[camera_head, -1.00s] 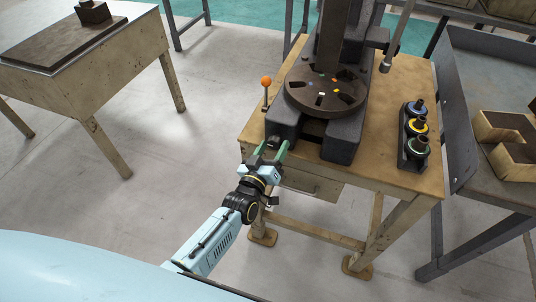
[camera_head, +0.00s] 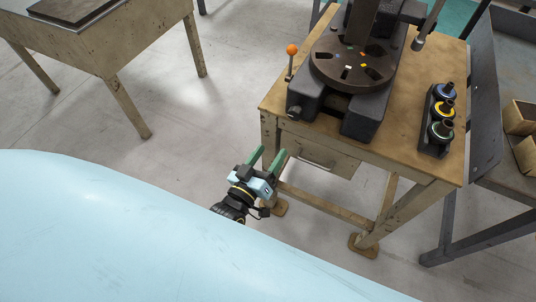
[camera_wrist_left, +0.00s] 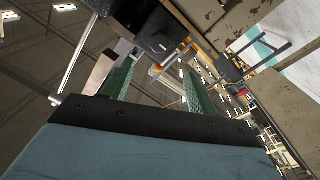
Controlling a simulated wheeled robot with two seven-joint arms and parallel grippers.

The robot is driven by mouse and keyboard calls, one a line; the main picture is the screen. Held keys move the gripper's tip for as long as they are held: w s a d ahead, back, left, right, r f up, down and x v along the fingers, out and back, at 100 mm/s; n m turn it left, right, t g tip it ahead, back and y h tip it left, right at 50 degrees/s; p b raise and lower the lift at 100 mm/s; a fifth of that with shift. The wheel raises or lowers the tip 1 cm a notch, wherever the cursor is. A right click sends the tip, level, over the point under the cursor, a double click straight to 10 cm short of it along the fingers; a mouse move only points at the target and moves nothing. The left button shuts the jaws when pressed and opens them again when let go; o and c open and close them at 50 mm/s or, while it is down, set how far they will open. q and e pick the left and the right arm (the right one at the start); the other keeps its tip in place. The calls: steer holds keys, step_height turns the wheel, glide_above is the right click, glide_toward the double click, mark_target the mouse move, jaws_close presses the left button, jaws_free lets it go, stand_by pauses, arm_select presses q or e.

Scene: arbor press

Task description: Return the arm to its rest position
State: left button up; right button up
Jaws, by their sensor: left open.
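My left gripper (camera_head: 267,159) has green fingers and is open and empty. It is below and in front of the wooden table (camera_head: 437,172), apart from the press. In the left wrist view the two green fingers (camera_wrist_left: 158,85) stand apart with nothing between them. The arbor press (camera_head: 350,62), with its dark slotted round plate and dark base, stands on the table beyond the gripper. Part of its dark body (camera_wrist_left: 160,35) seems to show in the left wrist view. Most of my left arm is hidden behind my pale blue body. My right gripper is not in view.
A dark rack (camera_head: 436,122) with several ringed parts sits at the right. A second table (camera_head: 130,45) is at upper left, and a grey bench (camera_head: 500,160) is at right. The floor between the tables is clear.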

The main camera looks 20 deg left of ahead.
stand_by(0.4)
arm_select(q)
steer(key=s+a+f+m+g+b, duration=0.15)
steer(key=s+f+g, duration=0.35)
steer(key=f, duration=0.8)
steer(key=s+f+m+g+b, duration=0.1)
steer(key=s+f+m+g, duration=0.15)
steer(key=s+f, duration=0.75)
steer(key=s+a+f+m+g+y+b, duration=0.1)
steer(key=s+a+f+g, duration=0.2)
steer(key=s+f, duration=0.6)
steer(key=s+a+f+m+g+y, duration=0.1)
steer(key=s+a+f+g, duration=0.2)
steer(key=s+f+g, duration=0.4)
steer(key=s+f, duration=0.1)
steer(key=s, duration=0.4)
steer(key=shift+a+f+m+b, duration=0.25)
steer(key=shift+f+m+b, duration=0.05)
steer(key=shift+f+b, duration=0.1)
